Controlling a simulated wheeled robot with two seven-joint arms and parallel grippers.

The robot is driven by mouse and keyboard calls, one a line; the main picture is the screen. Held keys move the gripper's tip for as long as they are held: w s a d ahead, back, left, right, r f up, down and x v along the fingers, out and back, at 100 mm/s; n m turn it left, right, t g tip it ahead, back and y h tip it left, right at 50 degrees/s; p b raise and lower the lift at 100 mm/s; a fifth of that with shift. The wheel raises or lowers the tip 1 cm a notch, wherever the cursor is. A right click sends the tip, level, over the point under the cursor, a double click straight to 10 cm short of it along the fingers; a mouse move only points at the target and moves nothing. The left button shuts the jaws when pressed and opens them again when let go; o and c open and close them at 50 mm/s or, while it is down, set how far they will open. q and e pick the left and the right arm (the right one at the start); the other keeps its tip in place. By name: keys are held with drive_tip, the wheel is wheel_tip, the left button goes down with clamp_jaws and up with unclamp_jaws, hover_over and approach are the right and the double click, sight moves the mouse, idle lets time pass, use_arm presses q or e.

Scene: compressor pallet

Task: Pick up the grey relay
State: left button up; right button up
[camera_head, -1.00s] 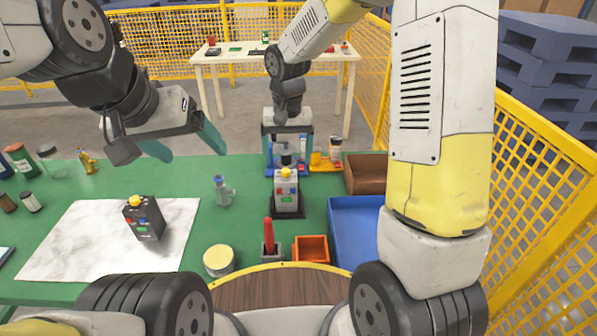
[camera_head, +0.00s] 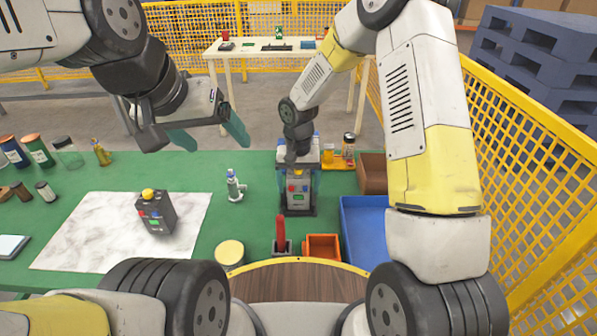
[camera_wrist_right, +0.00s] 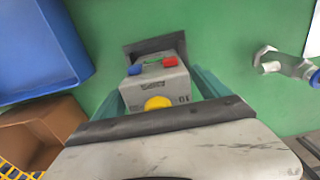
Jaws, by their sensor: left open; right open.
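The grey relay (camera_head: 298,188) stands upright on a dark base (camera_head: 298,210) on the green table. The right wrist view shows its top, with a yellow button and red and blue terminals (camera_wrist_right: 158,86). My right gripper (camera_head: 298,184) is open and comes down over the relay. In the right wrist view its teal fingers (camera_wrist_right: 163,92) lie on either side of the relay; I cannot tell whether they touch it. My left gripper (camera_head: 212,137) is open and empty, above the table's back edge. A dark, black-sided relay (camera_head: 157,216) stands on the white marble board.
A small metal fitting (camera_head: 235,187) stands left of the grey relay. A blue tray (camera_head: 362,222), a brown box (camera_head: 371,172) and an orange bin (camera_head: 322,246) are to the right and front. A red-handled tool in a holder (camera_head: 281,235) and a round tin (camera_head: 230,253) stand in front.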

clamp_jaws()
idle(0.4)
